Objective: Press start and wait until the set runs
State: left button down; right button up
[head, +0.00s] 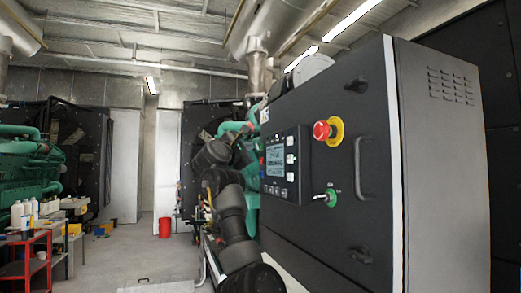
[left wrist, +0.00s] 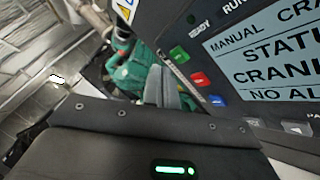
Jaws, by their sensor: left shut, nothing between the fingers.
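The control panel (head: 299,190) is on the dark cabinet of the near genset, with a lit screen (head: 275,158). In the left wrist view the screen (left wrist: 265,50) reads in part "MANUAL", "STAT…", "CRANKI…" and "NO AL…", cut by the frame. A green button (left wrist: 178,54), a red one (left wrist: 200,78) and a blue one (left wrist: 218,100) line its left side. My left gripper (head: 250,150) is shut and empty beside the panel's left edge; its grey fingers (left wrist: 160,80) look apart from the buttons. No start label is legible. My right gripper is out of view.
A red emergency stop (head: 322,131) on a yellow ring, a green key switch (head: 330,197) and a door handle (head: 363,168) are right of the panel. A second green genset (head: 30,165), a red cart (head: 28,255) with bottles and a red bucket (head: 164,228) stand left.

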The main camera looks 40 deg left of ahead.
pick_arm(q)
jog(key=s+a+b, duration=0.1)
jog(key=s, duration=0.1)
jog(key=s+a+b, duration=0.1)
jog(key=s+a, duration=0.1)
jog(key=shift+s+a, duration=0.15)
jog(key=shift+s, duration=0.15)
jog(key=shift+f, duration=0.1)
dwell(0.7)
